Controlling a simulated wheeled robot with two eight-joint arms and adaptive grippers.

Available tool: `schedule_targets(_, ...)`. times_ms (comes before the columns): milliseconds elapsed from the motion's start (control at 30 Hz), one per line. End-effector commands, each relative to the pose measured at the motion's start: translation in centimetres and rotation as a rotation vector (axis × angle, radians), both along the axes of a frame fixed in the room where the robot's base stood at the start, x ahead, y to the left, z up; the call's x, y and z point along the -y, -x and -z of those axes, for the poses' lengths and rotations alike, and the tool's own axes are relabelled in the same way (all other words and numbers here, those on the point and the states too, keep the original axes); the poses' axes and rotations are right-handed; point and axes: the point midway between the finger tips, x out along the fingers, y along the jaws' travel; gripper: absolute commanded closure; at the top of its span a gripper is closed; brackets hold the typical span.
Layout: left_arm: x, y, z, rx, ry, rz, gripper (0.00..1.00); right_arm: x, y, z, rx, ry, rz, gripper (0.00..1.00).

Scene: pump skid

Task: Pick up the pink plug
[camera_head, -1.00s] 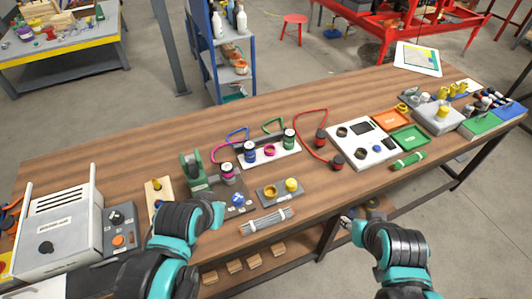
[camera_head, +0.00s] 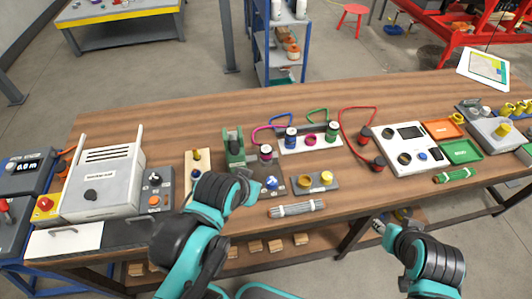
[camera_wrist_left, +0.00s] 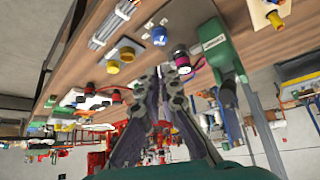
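The pink plug (camera_head: 266,154), dark-topped with a pink band, stands upright beside a green clamp-like fixture (camera_head: 235,148) on the bench. It also shows in the left wrist view (camera_wrist_left: 184,62), just beyond the fingertips. My left gripper (camera_head: 249,184) is in front of the plug and slightly to its left in the head view.
A grey plate with a blue knob (camera_head: 272,183) and a block with yellow fittings (camera_head: 326,178) lie close to the left gripper. Behind stands a white rack (camera_head: 297,146) with blue and green plugs. A grey cable bundle (camera_head: 297,208) lies near the front edge.

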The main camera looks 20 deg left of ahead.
Motion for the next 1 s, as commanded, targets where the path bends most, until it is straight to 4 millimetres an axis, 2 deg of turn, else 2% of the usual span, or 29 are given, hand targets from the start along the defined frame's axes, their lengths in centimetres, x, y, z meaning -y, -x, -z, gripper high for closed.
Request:
schedule_targets(33,0.0,-0.1,-0.1,-0.002,0.003,-0.004,0.79,0.0,0.0,0.0,0.0,0.0,0.0,0.6)
schedule_targets(200,-0.3,-1.9,-1.1,-0.049,0.063,-0.1,0.35,0.0,0.0,-0.1,0.0,0.0,0.0,0.6)
schedule_targets(267,-0.5,-3.3,-1.7,-0.082,0.105,-0.172,0.35,0.0,0.0,-0.1,0.0,0.0,0.0,0.6)
schedule_targets(400,-1.1,-7.4,-2.4,-0.176,0.213,-0.387,0.35,0.0,0.0,-0.3,0.0,0.0,0.0,0.6)
schedule_targets(567,-2.0,-12.1,-1.6,-0.273,0.314,-0.64,0.35,0.0,0.0,-0.4,0.0,0.0,0.0,0.6)
schedule_targets(667,-2.5,-15.1,-0.4,-0.33,0.364,-0.802,0.35,0.0,0.0,-0.5,0.0,0.0,0.0,0.6)
schedule_targets(800,-3.5,-19.2,2.4,-0.403,0.421,-1.046,0.35,0.0,0.0,-0.6,0.0,0.0,0.0,0.6)
schedule_targets(1000,-4.7,-23.2,6.9,-0.47,0.463,-1.336,0.35,0.0,0.0,-0.7,0.0,0.0,0.0,0.6)
